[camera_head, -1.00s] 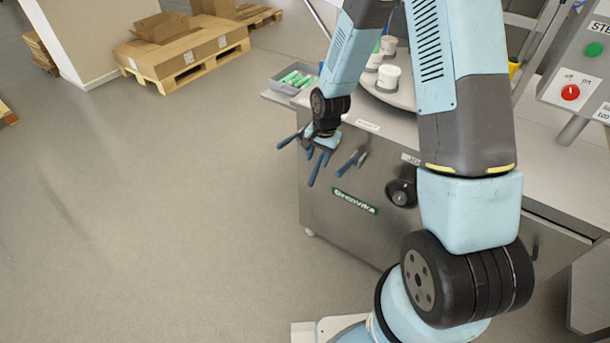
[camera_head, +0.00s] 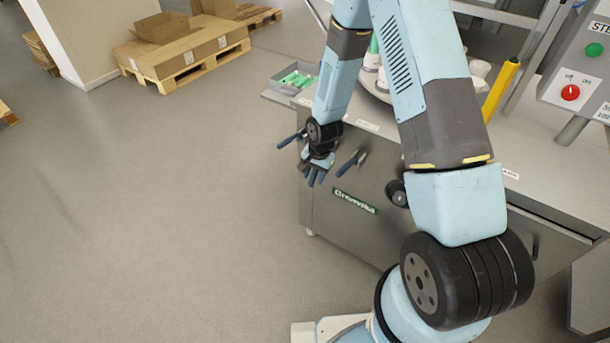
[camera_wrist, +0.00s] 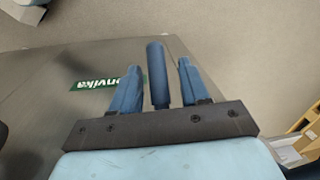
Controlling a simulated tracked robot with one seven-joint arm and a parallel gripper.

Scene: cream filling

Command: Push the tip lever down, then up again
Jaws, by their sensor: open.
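My gripper (camera_head: 316,173) is open in front of the machine's left front corner, with its fingers pointing down in the head view. In the wrist view, a dark blue lever handle (camera_wrist: 157,72) stands between the two spread fingers (camera_wrist: 158,88), with a gap on each side. In the head view, one blue-handled lever (camera_head: 289,140) sticks out to the left of my gripper and another (camera_head: 353,160) sits on the front panel to its right. No label tells which is the tip lever. My arm and gripper hide part of the corner.
The steel machine (camera_head: 345,225) carries a green nameplate (camera_head: 354,201) and a black knob (camera_head: 397,192). A grey bin with green items (camera_head: 296,78) sits at its top left. A control box with a red knob (camera_head: 570,92) stands right. The floor at left is free.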

